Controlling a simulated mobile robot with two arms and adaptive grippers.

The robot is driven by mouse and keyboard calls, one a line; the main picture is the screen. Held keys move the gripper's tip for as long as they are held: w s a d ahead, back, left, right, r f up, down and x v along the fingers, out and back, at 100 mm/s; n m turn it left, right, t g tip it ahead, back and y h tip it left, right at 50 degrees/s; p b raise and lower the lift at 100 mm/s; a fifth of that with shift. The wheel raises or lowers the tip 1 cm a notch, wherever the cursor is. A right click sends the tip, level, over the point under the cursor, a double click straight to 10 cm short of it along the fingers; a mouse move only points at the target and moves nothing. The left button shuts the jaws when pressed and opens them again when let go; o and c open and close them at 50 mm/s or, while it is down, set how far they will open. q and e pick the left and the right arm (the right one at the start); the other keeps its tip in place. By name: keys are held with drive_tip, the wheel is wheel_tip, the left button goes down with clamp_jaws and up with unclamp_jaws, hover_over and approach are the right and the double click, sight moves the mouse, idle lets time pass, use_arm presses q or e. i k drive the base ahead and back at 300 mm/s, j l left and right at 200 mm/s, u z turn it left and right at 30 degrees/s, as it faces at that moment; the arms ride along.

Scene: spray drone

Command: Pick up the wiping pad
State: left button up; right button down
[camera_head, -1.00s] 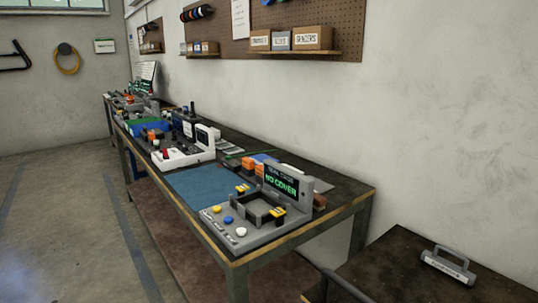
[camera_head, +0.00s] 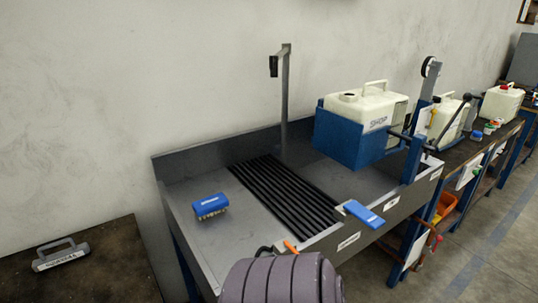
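A small blue-topped block with a pale, rough underside (camera_head: 210,206) lies on the left part of the grey metal sink bench (camera_head: 225,240). It may be the wiping pad; its label is too small to read. It sits left of the black slatted grate (camera_head: 285,190), apart from it. A grey block with a handle (camera_head: 60,255) lies on the dark low table at the left; its label is unreadable.
A ribbed purple-grey object (camera_head: 280,280) covers part of the bench's front edge. A blue lever-like piece (camera_head: 361,213) sits on the front rim. A white SHOP container (camera_head: 365,105) stands in a blue holder (camera_head: 345,140). A grey post (camera_head: 285,100) rises behind the grate.

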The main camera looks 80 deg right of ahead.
sight(436, 219)
drive_tip(key=z, duration=3.95)
drive_tip(key=u, duration=2.4)
drive_tip(key=k+l, duration=0.2)
drive_tip(key=k, duration=0.15)
drive_tip(key=k+l+u, duration=0.15)
drive_tip(key=k, duration=0.25)
drive_tip(key=k+l, duration=0.15)
drive_tip(key=k, duration=0.2)
drive_tip(key=l+u, duration=0.05)
